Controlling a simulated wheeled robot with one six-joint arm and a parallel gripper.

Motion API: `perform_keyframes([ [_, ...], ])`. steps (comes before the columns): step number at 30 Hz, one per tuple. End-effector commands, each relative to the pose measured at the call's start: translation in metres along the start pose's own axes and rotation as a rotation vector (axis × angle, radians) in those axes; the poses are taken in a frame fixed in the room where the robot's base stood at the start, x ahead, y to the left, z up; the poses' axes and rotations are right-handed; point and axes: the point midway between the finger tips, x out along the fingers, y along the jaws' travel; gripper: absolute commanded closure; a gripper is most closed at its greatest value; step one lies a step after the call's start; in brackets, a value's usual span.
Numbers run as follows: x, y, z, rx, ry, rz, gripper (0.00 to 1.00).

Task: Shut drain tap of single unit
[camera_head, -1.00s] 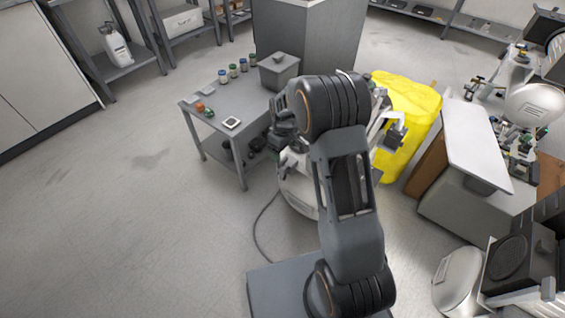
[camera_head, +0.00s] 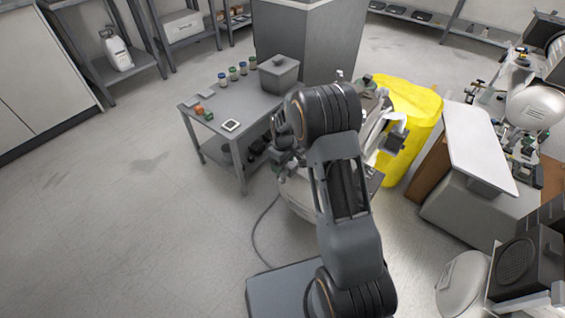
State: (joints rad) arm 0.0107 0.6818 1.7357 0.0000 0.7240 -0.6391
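The single unit, a compressor with a pale rounded tank (camera_head: 297,192), stands on the floor in the middle of the head view. My dark grey arm reaches over it and covers much of it. Grey and dark fittings of the unit show to the right of my arm. I cannot make out the drain tap. My gripper cannot be made out; it seems hidden behind my arm's upper joint, so its fingers and any contact with the tap do not show.
A grey side table (camera_head: 236,104) with jars, a lidded bin (camera_head: 279,74) and small items stands left of the unit. More compressor equipment (camera_head: 535,105) stands at right. The left floor is clear; a dark hose lies on it.

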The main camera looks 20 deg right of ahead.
Motion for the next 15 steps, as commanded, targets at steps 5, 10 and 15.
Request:
perform_keyframes([
  [5,-0.0002,-0.0001,0.0,0.0,0.0,0.0,0.48],
  [10,-0.0002,-0.0002,-0.0001,0.0,0.0,0.0,0.64],
  [15,-0.0005,-0.0004,-0.0001,0.006,0.0,0.0,0.66],
])
